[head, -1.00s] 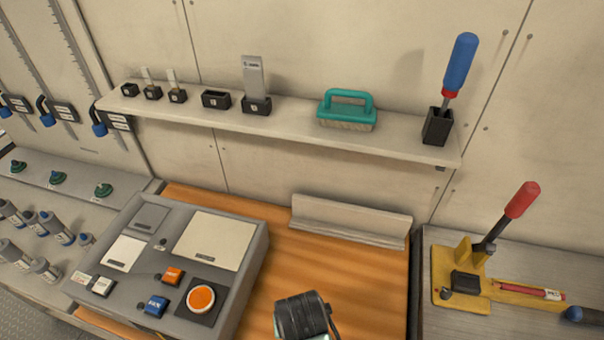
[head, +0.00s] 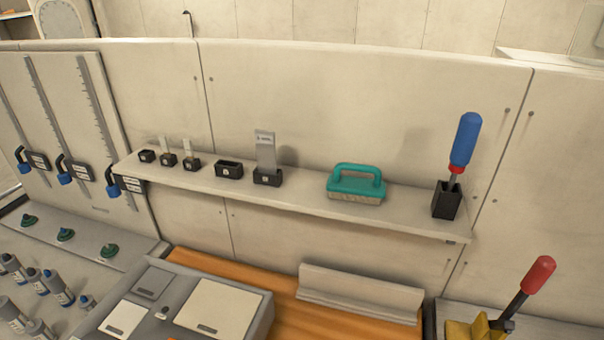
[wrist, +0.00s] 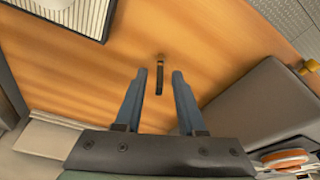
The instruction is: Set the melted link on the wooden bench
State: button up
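The wooden bench (head: 330,318) shows as an orange strip below the shelf, and its wood fills much of the wrist view (wrist: 100,75). A small, narrow dark piece (wrist: 160,75), likely the melted link, shows against the wood just beyond my fingertips, in line with the gap between them. I cannot tell whether it rests flat on the wood or stands up from it. My gripper (wrist: 160,78) is open, with a clear gap between its two blue-grey fingers and nothing seen clamped. In the head view my gripper is out of frame.
A grey console (head: 180,305) stands at the bench's left. A pale angled ledge (head: 360,293) runs along its back. The shelf (head: 300,203) above carries small black holders, a teal brush (head: 356,184) and a blue-handled tool (head: 464,142). A red-handled lever (head: 537,275) stands at right.

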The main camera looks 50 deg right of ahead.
jog(key=shift+r, duration=0.1)
jog(key=v, duration=1.2)
jog(key=shift+r, duration=0.1)
jog(key=w+a+r+n+t+h, duration=0.2)
jog(key=w+r+t, duration=0.4)
jog(key=w+r, duration=0.6)
jog(key=w+a+r+n+t+h, duration=0.15)
jog(key=w+r+t, duration=0.55)
jog(key=r, duration=0.8)
jog(key=w+a+r+n+t+y, duration=0.1)
jog(key=a+r+t, duration=0.15)
jog(key=r, duration=0.55)
jog(key=w+a+r+n+t+y, duration=0.15)
jog(key=a+r, duration=0.25)
jog(key=r, duration=0.4)
jog(key=s+a+r+n+t+y, duration=0.1)
jog(key=s+a+r+t, duration=0.3)
jog(key=r, duration=0.5)
jog(key=s+a+r+n+t+y, duration=0.2)
jog(key=s+a+r+t, duration=0.2)
jog(key=r, duration=0.5)
jog(key=shift+s+a+r, duration=0.2)
jog(key=shift+s+a, duration=0.1)
jog(key=shift+s, duration=0.4)
